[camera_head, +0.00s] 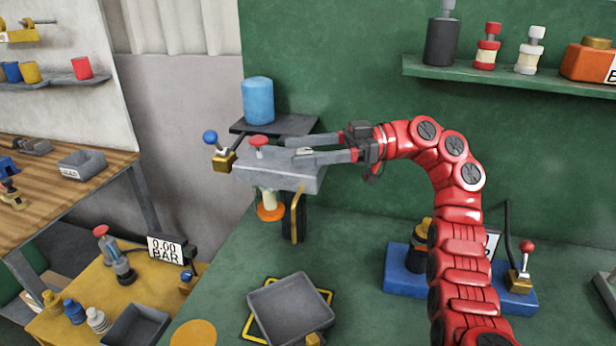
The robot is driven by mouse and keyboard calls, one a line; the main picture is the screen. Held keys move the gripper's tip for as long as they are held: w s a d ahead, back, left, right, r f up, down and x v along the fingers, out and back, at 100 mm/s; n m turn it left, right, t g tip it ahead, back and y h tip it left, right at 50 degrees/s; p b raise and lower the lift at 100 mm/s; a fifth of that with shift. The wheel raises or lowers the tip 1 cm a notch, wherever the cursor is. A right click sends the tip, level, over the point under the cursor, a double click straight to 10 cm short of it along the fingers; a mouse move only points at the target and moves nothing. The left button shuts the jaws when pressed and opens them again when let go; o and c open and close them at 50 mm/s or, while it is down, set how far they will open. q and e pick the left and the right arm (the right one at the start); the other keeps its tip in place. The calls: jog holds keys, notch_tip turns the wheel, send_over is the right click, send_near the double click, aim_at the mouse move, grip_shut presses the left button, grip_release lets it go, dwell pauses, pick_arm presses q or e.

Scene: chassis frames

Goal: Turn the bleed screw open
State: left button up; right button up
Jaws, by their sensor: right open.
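A grey block (275,176) is mounted by the green wall. A red-capped knob (258,142), which looks like the bleed screw, stands upright on its top, with a short grey stem. A blue-ball lever (211,137) on a brass fitting (223,161) is at the block's left end. My right gripper (291,149) reaches in from the right, just over the block, with its two fingers apart and pointing left. Its tips are to the right of the red knob, and no hold on it shows. My left gripper is not in view.
A blue cylinder (258,100) stands on a dark shelf (300,124) behind the block.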

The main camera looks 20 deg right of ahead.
jog(key=s+a+r+b, duration=0.1)
jog(key=s+a, duration=0.1)
jog(key=s, duration=0.7)
jog(key=shift+a, duration=0.3)
